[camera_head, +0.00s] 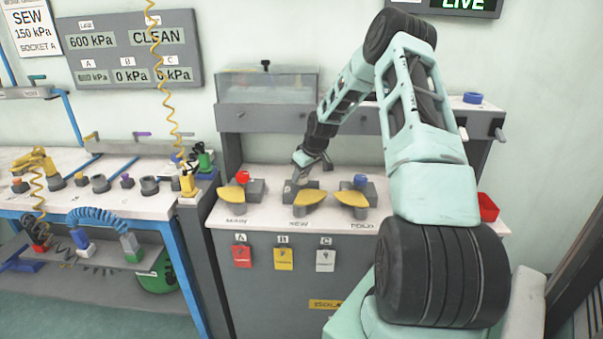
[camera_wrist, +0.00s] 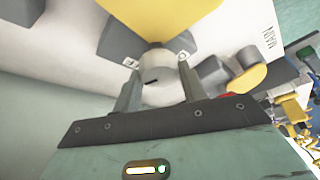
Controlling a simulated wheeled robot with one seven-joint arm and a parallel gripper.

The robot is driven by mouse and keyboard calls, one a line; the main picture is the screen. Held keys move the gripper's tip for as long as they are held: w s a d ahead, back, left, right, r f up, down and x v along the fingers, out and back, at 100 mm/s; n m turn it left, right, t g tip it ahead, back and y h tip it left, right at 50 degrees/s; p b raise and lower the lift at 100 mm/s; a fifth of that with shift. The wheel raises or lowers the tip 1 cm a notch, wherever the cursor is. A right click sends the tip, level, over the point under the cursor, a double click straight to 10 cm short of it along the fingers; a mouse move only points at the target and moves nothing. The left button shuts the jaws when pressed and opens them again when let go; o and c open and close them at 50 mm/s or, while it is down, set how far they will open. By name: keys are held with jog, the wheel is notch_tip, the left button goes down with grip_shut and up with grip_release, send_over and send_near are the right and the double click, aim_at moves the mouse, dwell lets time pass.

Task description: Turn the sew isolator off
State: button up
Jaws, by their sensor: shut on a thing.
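The sew isolator (camera_head: 309,197) is the middle of three on the grey bench, a grey block with a yellow lever plate above the printed SEW label. In the wrist view its yellow plate (camera_wrist: 165,14) fills the top, beside its grey block (camera_wrist: 122,42). My gripper (camera_head: 299,176) reaches down to this isolator from behind. In the wrist view my gripper (camera_wrist: 158,84) has its two grey fingers on either side of a pale round knob (camera_wrist: 157,66) and is shut on it. In the head view my gripper hides this knob.
Red, yellow and white tags hang on the bench front. A red bin (camera_head: 487,208) is at the right. A display (camera_head: 464,4) reads LIVE.

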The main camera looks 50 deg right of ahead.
jog(key=shift+d+n+y+p, duration=0.1)
jog(key=shift+n+y+p, duration=0.55)
jog(key=shift+n, duration=1.55)
jog(key=shift+g, duration=0.3)
jog(key=o, duration=1.4)
jog(key=shift+y, duration=0.25)
jog(key=b+v, duration=0.2)
jog(key=v, duration=1.5)
jog(key=shift+s+r+b, duration=0.15)
jog(key=shift+b, duration=0.15)
